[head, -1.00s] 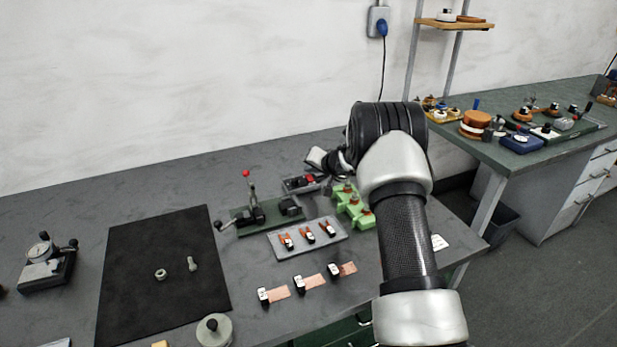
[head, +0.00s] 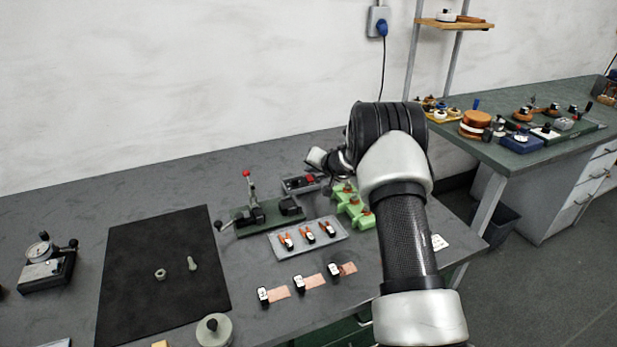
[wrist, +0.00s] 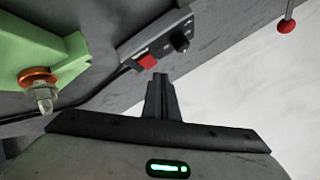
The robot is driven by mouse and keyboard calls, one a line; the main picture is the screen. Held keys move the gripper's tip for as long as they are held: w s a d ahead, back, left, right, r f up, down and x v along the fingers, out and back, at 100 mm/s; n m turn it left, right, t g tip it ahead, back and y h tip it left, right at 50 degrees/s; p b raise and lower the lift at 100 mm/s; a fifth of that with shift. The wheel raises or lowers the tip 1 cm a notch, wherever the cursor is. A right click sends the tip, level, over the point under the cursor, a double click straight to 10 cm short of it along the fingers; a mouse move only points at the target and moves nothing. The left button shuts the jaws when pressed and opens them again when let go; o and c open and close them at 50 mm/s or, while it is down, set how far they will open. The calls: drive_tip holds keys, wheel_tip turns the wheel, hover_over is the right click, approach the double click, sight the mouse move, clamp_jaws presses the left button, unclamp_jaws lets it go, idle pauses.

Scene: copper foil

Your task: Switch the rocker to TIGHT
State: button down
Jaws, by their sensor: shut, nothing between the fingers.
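A grey control box (head: 299,185) with a red rocker (head: 310,178) stands at the back of the bench, beside the green block. In the wrist view the box (wrist: 128,52) shows the red rocker (wrist: 147,62) and a black knob (wrist: 181,40). My gripper (wrist: 160,79) is shut and empty, its fingertips appearing just below the rocker in that view. I cannot tell whether they touch it. The markings are too small to read, and I cannot tell which way the rocker is tilted.
A green block with copper-coloured fittings (head: 354,207) is close to the box. A lever device with a red ball (head: 247,174) stands to its left; the ball also shows in the wrist view (wrist: 287,26). A grey tray (head: 279,251) lies in front. The black mat (head: 140,270) is farther left.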

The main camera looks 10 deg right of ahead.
drive_tip(key=shift+w+f+b, duration=0.1)
drive_tip(key=shift+f+b, duration=0.65)
drive_tip(key=shift+b, duration=0.8)
drive_tip(key=shift+r, duration=0.15)
idle(0.6)
drive_tip(key=shift+r, duration=0.55)
drive_tip(key=shift+r, duration=0.1)
drive_tip(key=shift+s+d+r+p, duration=0.1)
drive_tip(key=shift+s+r+p, duration=0.1)
drive_tip(key=shift+r, duration=0.6)
drive_tip(key=shift+s+a+r+p, duration=0.1)
drive_tip(key=shift+s+r+p, duration=0.05)
drive_tip(key=shift+r, duration=0.65)
drive_tip(key=shift+s+d+r+p, duration=0.1)
drive_tip(key=shift+s+r+p, duration=0.1)
drive_tip(key=shift+r, duration=0.6)
drive_tip(key=shift+r, duration=0.1)
